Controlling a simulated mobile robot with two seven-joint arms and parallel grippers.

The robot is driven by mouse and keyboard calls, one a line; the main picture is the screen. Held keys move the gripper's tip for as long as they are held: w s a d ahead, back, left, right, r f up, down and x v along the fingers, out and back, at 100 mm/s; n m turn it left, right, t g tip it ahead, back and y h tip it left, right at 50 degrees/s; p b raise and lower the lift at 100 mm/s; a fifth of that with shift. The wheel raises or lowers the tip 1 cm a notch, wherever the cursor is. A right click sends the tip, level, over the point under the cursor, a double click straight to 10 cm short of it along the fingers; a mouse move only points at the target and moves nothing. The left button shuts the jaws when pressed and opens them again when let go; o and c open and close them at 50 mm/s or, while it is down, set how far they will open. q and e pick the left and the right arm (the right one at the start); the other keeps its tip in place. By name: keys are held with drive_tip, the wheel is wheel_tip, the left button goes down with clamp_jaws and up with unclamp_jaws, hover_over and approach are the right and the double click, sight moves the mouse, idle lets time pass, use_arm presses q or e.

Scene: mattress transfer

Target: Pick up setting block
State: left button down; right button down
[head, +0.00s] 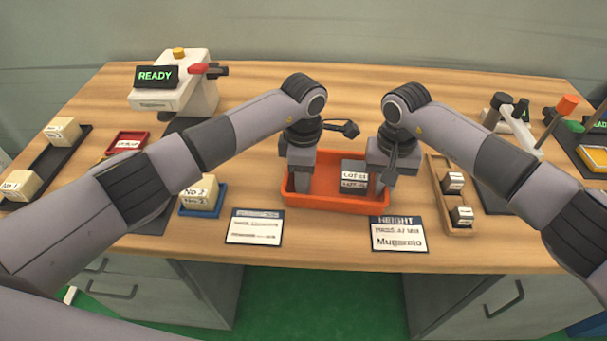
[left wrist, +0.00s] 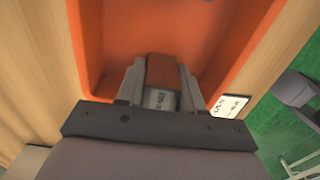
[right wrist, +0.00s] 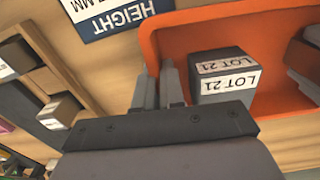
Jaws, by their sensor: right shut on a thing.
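My left gripper (head: 306,180) is at the tray's left end. My right gripper (head: 387,185) is at the tray's right end. Its fingers (right wrist: 160,88) are close together, apparently on the tray's wall, beside the LOT 21 block.
A wooden tray (head: 440,202) with two small labelled blocks stands at the right. A HEIGHT card (head: 398,235) and another card (head: 254,228) lie in front. A blue tray (head: 202,213) holds a labelled block at the left. A device reading READY (head: 158,76) stands at the back left.

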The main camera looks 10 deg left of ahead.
use_arm(q)
drive_tip(key=shift+r, duration=0.15)
wheel_tip(320, 180, up, 10)
drive_tip(key=shift+f, duration=0.1)
idle(0.4)
use_arm(e)
drive_tip(key=c, duration=1.2)
unclamp_jaws()
drive_tip(key=shift+o, duration=0.2)
wheel_tip(320, 180, up, 12)
drive_tip(key=shift+a, duration=0.1)
